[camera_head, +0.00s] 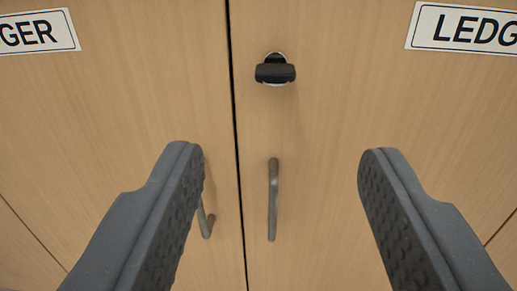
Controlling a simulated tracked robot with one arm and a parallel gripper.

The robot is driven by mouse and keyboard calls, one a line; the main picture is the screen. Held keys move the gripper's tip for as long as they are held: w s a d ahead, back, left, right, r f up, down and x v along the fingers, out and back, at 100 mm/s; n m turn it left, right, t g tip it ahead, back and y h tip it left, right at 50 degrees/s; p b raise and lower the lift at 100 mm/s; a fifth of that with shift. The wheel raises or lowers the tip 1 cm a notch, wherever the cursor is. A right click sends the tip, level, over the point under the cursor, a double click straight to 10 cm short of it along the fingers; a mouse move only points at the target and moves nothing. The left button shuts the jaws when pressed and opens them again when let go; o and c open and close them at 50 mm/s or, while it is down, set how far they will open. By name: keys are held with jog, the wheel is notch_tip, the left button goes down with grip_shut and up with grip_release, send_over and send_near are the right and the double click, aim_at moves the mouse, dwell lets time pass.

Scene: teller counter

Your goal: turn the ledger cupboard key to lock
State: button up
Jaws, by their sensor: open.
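The ledger cupboard (330,120) has two light wood doors that meet at a dark vertical gap, and the doors look shut. The black key (275,73) sits in a round silver lock near the top of the right door, its bow lying about level across the picture. My gripper (281,160) is open and empty, with its two dark grey fingers wide apart. The key shows above and between the fingertips in the picture, and neither finger touches it.
A grey bar handle (273,200) stands upright on the right door, below the key. Another handle (207,222) on the left door is partly hidden behind my left finger. LEDGER labels (38,33) (465,28) are cut off at both sides. The door around the key is clear.

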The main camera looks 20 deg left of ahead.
aim_at(276, 77)
jog(key=b+x, duration=0.1)
jog(key=x, duration=0.3)
jog(key=b+x, duration=0.1)
jog(key=x, duration=0.4)
jog(key=b+x, duration=0.1)
jog(key=x, duration=0.3)
jog(key=shift+w+a+f, duration=0.15)
jog(key=shift+f, duration=0.15)
jog(key=c, duration=1)
